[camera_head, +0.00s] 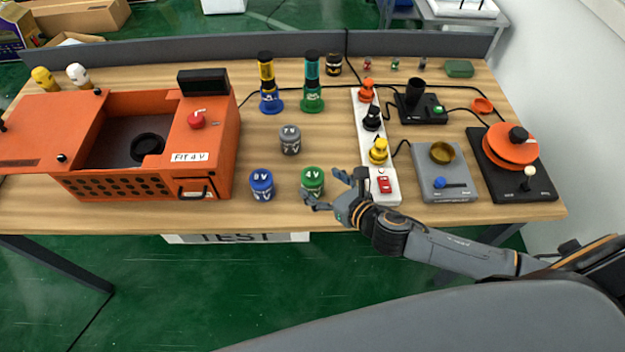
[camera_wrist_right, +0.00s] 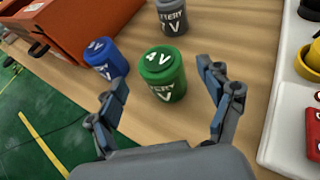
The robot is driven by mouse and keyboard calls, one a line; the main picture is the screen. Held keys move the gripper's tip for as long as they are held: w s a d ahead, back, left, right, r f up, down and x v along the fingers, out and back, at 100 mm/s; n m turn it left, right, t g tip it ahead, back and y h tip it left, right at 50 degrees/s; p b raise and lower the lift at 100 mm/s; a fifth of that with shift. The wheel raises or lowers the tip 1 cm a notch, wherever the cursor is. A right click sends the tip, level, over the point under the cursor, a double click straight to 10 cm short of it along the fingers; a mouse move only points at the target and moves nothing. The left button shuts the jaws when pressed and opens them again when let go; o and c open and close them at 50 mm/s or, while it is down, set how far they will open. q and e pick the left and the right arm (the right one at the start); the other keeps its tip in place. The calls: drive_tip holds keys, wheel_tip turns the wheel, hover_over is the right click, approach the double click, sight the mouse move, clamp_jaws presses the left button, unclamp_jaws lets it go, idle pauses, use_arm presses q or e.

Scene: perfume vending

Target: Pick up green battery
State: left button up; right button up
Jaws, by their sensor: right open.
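The green battery (camera_head: 312,181) is a short upright cylinder marked 4 V, standing near the front edge of the wooden table. In the right wrist view the green battery (camera_wrist_right: 163,74) stands ahead, between and beyond my open fingertips. My right gripper (camera_head: 322,190) is open at the battery's right front side, with one finger in front of it and one to its right. In the right wrist view the gripper (camera_wrist_right: 165,100) has its two fingers apart with nothing held. I cannot tell if a finger touches the battery. My left gripper is not in view.
A blue battery (camera_head: 262,184) stands left of the green one, and a grey battery (camera_head: 290,140) stands behind. A white power strip (camera_head: 386,190) with plugs lies to the right. An orange box (camera_head: 222,150) stands on the left. Bare wood (camera_head: 335,125) lies behind the green battery.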

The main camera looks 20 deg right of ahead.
sight(312, 177)
drive_tip(key=p+x, duration=0.1)
drive_tip(key=x, duration=0.4)
drive_tip(key=shift+s+f, duration=0.15)
drive_tip(key=c, duration=1.6)
